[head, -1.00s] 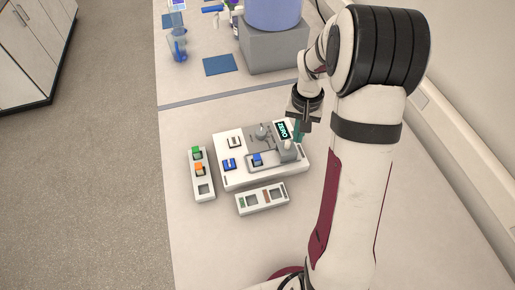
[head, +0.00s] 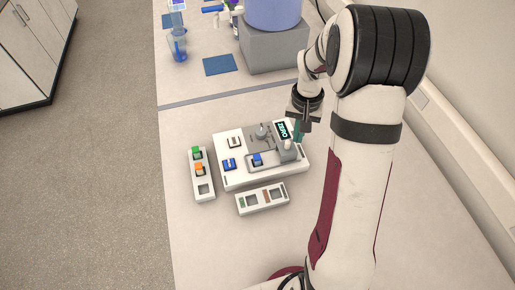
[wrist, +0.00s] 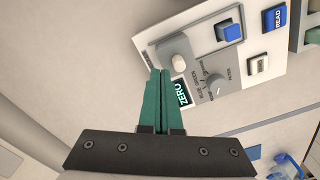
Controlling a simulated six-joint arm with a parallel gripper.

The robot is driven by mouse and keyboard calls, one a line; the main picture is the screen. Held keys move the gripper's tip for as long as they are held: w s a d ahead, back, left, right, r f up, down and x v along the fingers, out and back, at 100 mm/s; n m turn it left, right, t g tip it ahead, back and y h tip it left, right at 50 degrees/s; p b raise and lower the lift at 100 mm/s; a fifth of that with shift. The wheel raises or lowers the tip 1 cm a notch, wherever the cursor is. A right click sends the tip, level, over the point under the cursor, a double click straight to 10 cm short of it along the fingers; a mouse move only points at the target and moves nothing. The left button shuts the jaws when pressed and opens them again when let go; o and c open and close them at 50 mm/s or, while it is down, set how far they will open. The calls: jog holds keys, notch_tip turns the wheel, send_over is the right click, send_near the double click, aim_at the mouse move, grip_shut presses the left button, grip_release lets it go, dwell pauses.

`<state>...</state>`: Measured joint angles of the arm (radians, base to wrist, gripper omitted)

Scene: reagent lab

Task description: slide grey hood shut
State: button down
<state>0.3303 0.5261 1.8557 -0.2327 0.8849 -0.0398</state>
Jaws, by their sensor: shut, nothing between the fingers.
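The grey hood (head: 287,154) sits at the right end of its track on the white instrument. Its pale rounded knob (head: 288,145) stands on top, and the knob also shows in the wrist view (wrist: 178,63). The well with a blue block (head: 257,159) lies uncovered to the hood's left. My gripper (head: 298,138) is shut, with its green fingers (wrist: 161,74) together and empty. The fingertips are close to the knob, on its right and far side in the head view. I cannot tell whether they touch it.
The white instrument (head: 223,175) has a ZERO display, a dial and buttons. A block with green and orange pieces (head: 204,189) stands left of it, and another rack (head: 262,198) stands in front. The bench (head: 205,240) is clear toward the front.

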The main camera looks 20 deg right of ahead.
aim_at(294, 146)
jog(key=shift+f, duration=1.75)
jog(key=shift+a, duration=0.2)
jog(key=shift+s+a, duration=0.1)
jog(key=shift+a, duration=0.7)
jog(key=shift+d, duration=0.65)
jog(key=shift+d+r, duration=0.15)
jog(key=shift+r, duration=3.4)
